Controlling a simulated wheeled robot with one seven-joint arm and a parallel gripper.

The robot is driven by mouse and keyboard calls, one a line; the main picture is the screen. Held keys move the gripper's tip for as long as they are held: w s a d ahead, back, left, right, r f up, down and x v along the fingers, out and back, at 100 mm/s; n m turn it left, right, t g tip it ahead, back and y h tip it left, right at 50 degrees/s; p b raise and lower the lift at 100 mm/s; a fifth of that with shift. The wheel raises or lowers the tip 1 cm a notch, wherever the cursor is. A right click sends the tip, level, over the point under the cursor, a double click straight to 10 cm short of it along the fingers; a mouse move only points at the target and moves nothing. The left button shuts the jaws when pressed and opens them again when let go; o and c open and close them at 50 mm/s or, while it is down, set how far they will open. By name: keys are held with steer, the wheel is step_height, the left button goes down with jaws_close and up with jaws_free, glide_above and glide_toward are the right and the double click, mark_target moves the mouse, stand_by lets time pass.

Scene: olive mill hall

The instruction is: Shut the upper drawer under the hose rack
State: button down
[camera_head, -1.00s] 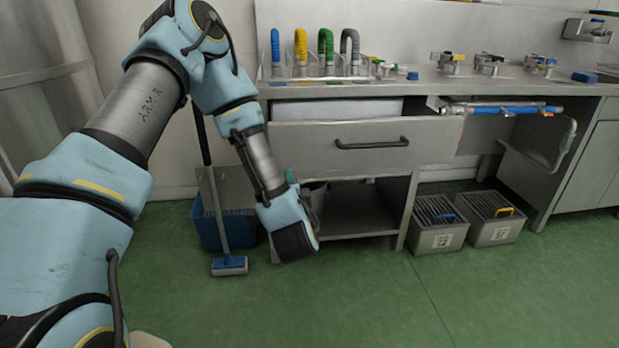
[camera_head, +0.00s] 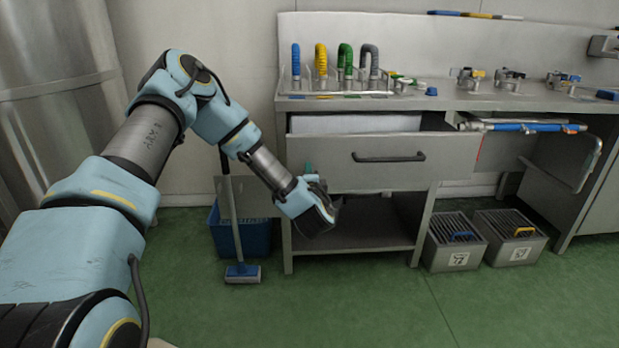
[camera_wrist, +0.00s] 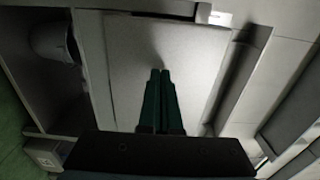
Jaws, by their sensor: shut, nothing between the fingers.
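The upper drawer (camera_head: 330,165) is a grey metal drawer with a dark bar handle (camera_head: 388,157). It stands pulled out under the counter, and its pale interior shows above the front. The hose rack (camera_head: 340,85), with blue, yellow, green and grey hoses, is on the counter above it. My gripper (camera_head: 309,169) is at the left part of the drawer front, its hand low and left of the handle. In the wrist view, its green fingers (camera_wrist: 161,100) are together and empty, pointing at a plain grey panel. I cannot tell whether they touch it.
Below the drawer is an open shelf (camera_head: 350,238). Two grey crates (camera_head: 455,243) (camera_head: 511,237) stand on the floor at the right. The green floor in front is clear.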

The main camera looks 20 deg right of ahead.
steer(key=shift+w+d, duration=0.2)
steer(key=shift+w, duration=0.25)
